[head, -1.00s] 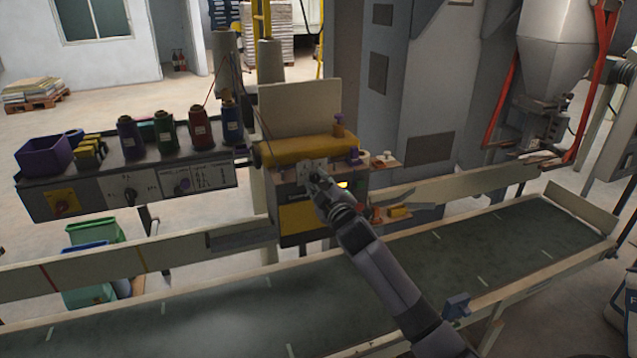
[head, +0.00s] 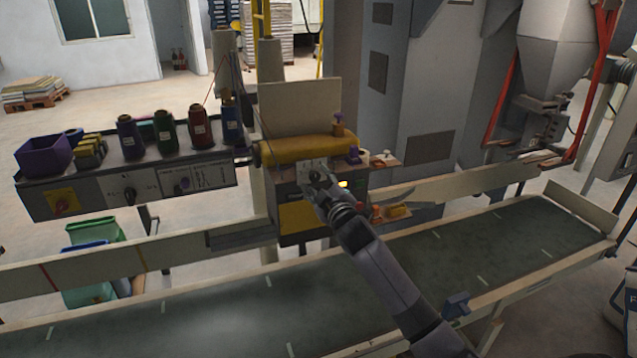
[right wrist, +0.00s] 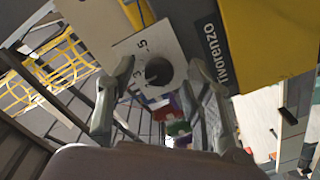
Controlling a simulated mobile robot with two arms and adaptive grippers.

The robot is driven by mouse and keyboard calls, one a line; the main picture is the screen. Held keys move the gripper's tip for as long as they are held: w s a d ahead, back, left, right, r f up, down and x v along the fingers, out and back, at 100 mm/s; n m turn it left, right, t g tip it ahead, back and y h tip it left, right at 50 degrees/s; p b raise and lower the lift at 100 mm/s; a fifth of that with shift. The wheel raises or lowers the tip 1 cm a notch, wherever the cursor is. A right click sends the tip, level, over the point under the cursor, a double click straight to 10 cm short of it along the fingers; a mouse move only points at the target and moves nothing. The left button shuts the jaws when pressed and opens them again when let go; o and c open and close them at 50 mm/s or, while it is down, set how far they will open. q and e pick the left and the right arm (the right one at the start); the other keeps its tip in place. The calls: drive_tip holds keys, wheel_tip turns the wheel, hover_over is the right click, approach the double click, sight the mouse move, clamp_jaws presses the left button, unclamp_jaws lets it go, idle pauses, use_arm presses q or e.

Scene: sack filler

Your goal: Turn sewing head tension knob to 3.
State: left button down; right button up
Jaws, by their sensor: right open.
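The sewing head (head: 298,217) stands behind the conveyor, with a yellow cover on top. Its tension knob (right wrist: 158,70) is a dark round knob on a white plate (right wrist: 176,36) with printed numbers; a 5 and a 3 are readable in the right wrist view. I cannot tell exactly which number the knob points to. My right gripper (head: 316,178) is at the plate on the front of the head, hiding the knob in the head view. In the right wrist view the right gripper (right wrist: 160,76) is open, one finger on each side of the knob, with gaps visible. My left gripper is not in view.
A shelf with several thread cones (head: 165,130) and a switch panel (head: 180,185) is at the left. The conveyor belt (head: 480,245) runs in front, with a guide rail behind it. Small orange and purple parts (head: 352,155) sit at the head's right side.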

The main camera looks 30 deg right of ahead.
drive_tip(key=v, duration=1.2)
idle(0.4)
